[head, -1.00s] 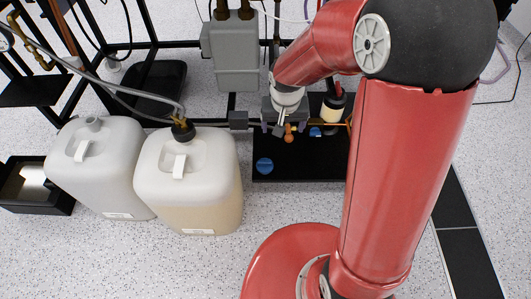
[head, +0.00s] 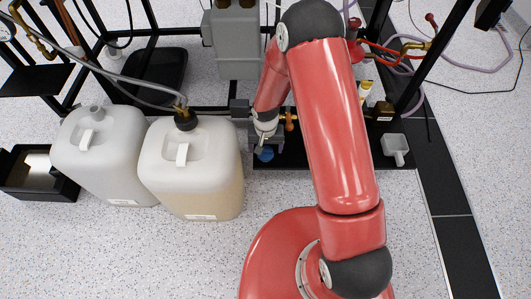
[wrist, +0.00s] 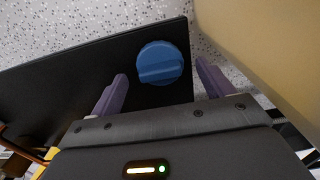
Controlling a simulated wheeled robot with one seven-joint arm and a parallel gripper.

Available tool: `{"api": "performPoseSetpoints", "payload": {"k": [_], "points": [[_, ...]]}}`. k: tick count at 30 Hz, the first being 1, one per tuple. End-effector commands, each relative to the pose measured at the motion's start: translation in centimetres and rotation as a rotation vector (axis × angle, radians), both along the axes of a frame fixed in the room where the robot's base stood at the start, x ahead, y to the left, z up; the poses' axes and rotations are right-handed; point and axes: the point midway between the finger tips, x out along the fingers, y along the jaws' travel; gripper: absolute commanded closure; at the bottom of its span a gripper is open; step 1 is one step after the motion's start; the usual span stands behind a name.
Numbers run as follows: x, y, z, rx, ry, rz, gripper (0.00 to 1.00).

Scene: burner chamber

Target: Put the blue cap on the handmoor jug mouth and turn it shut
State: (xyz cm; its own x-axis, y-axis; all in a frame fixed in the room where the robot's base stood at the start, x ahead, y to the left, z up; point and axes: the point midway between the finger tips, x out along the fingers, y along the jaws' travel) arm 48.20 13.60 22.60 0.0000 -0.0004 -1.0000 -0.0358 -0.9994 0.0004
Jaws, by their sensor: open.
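The blue cap (head: 265,156) lies on the black base plate near its front left corner, partly hidden by my gripper (head: 261,144) in the head view. In the wrist view the blue cap (wrist: 161,64) shows a raised bar across its top. My gripper (wrist: 161,72) is open and empty, its purple fingers apart on either side of the cap in the picture. Two white jugs stand at the left. The left jug (head: 100,155) has a bare grey mouth (head: 97,112); the right jug (head: 190,165) has a dark fitting with a hose. I cannot tell which is the handmoor jug.
The black base plate (wrist: 60,85) carries the rig and its frame. A tan jug wall (wrist: 260,50) rises close to the right finger in the wrist view. A small white scoop (head: 396,147) sits at the plate's right.

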Motion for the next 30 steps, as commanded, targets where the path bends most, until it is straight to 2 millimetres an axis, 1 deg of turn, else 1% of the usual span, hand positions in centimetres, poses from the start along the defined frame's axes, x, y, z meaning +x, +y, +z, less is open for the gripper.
{"api": "performPoseSetpoints", "payload": {"k": [1, 3, 11, 21, 22, 30], "points": [[-0.07, 0.09, -0.76, 0.000, 0.001, 0.002, 0.20], [-0.03, 0.09, -1.22, 0.000, 0.000, 0.002, 0.20], [0.00, 0.09, -1.38, 0.000, -0.002, 0.002, 0.20], [-0.01, 0.08, -1.36, 0.000, -0.001, 0.002, 0.65], [-0.01, 0.08, -1.35, 0.000, -0.001, 0.002, 0.66], [0.01, 0.08, -1.15, 0.000, -0.002, 0.002, 0.67]]}}
